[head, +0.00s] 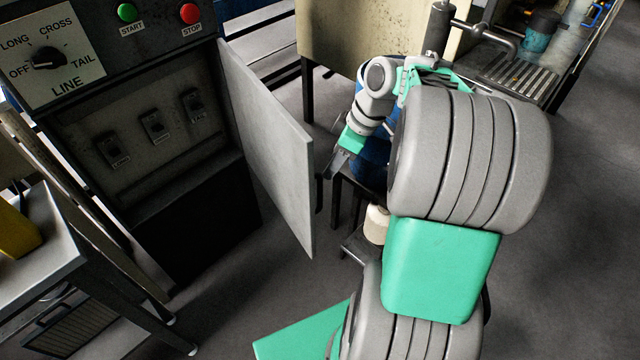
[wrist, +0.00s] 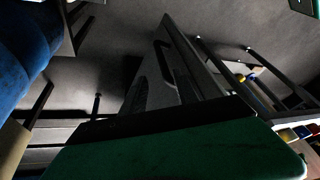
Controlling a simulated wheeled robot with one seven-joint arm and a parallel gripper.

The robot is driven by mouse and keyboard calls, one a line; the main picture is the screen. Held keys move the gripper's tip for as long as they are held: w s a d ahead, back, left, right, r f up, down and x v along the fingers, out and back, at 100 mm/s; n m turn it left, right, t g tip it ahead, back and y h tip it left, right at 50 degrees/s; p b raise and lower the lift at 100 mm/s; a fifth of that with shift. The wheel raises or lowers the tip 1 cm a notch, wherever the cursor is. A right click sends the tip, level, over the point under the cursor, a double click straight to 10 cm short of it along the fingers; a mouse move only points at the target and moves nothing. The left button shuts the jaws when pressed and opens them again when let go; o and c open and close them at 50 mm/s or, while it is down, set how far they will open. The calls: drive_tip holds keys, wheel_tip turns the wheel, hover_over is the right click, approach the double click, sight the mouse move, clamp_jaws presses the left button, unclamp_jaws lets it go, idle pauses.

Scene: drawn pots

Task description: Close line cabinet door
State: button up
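The line cabinet (head: 140,150) stands at the left, with a LINE selector dial on its upper panel. Its grey door (head: 275,150) is hinged at the cabinet's right edge and stands wide open, swung out towards the camera. In the wrist view the door (wrist: 185,75) appears edge-on, with a dark bar handle (wrist: 166,62) on one face. My gripper (head: 333,172) is just right of the door, on its outer side, with a small gap seen from the head. Its fingers are small and dark, and the wrist view shows mostly its green housing, so its opening is unclear.
A workbench (head: 45,240) stands at the lower left, near the cabinet's front. A blue drum (head: 372,172) is behind my arm, beside a dark stand. A bench with a metal grate (head: 515,75) is at the upper right. Floor in front of the door is clear.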

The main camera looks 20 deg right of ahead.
sight(320, 184)
drive_tip(key=a+f+n, duration=0.1)
drive_tip(key=f, duration=0.1)
drive_tip(key=a+f+n, duration=0.1)
drive_tip(key=f, duration=0.2)
drive_tip(key=w+a+f+n+b, duration=0.1)
drive_tip(key=f, duration=0.1)
drive_tip(key=shift+a+f, duration=0.1)
drive_tip(key=shift+f, duration=0.05)
drive_tip(key=shift+c, duration=0.2)
clamp_jaws()
idle(1.2)
